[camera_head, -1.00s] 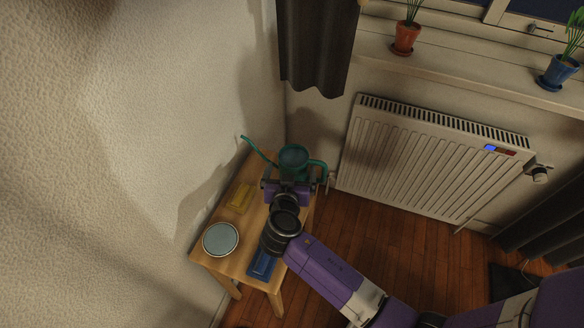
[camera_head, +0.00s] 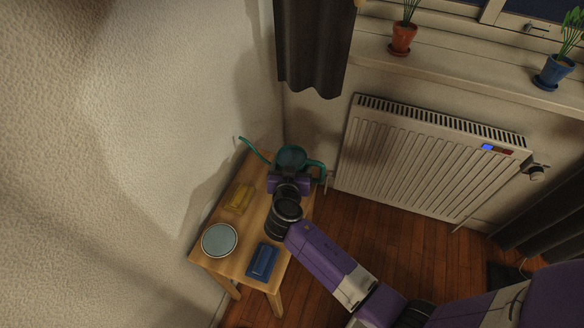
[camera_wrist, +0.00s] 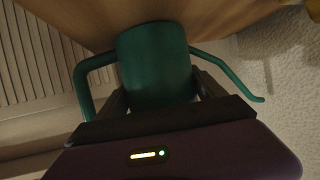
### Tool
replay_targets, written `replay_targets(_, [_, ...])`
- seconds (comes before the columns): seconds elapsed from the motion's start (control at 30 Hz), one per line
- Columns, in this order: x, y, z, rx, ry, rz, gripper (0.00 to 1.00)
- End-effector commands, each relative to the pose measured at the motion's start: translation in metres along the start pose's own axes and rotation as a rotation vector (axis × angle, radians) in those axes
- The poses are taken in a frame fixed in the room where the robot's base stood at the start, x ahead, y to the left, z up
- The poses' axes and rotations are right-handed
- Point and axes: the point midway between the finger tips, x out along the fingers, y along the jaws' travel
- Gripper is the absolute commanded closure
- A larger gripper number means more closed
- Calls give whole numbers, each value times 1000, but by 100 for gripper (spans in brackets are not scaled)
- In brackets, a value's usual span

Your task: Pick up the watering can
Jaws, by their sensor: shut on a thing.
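The green watering can (camera_head: 291,157) is at the far end of the small wooden table (camera_head: 226,264). Its thin spout points up and left, and its handle is on the right. In the wrist view the can (camera_wrist: 156,62) stands between the two fingers, with the handle at left and the spout at right. My gripper (camera_head: 289,172) is shut on the can's body. In the wrist view my gripper (camera_wrist: 158,98) has one dark finger on each side of the can. The head view does not show clearly whether the can's base touches the table.
On the table are a yellow object (camera_head: 239,197), a round pale-topped tin or dish (camera_head: 219,240) and a blue object (camera_head: 262,261). The wall is close on the left. A radiator (camera_head: 430,160) and a dark curtain (camera_head: 313,50) are behind. Potted plants stand on the windowsill.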

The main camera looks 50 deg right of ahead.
Motion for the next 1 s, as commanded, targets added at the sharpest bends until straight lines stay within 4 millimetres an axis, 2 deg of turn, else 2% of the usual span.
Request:
replay_targets(0.03, [0, 0, 0, 0, 0, 0, 82])
replay_targets(0.1, [0, -1, -2, 1, 3, -1, 94])
replay_targets(0.37, [-1, -1, -3, 1, 3, -1, 94])
replay_targets(0.57, [-5, 0, -14, 3, 4, 0, 94])
replay_targets(0.77, [-19, -1, -49, 6, 7, -1, 94])
replay_targets(1.0, [-45, -1, -110, 6, 7, -2, 94])
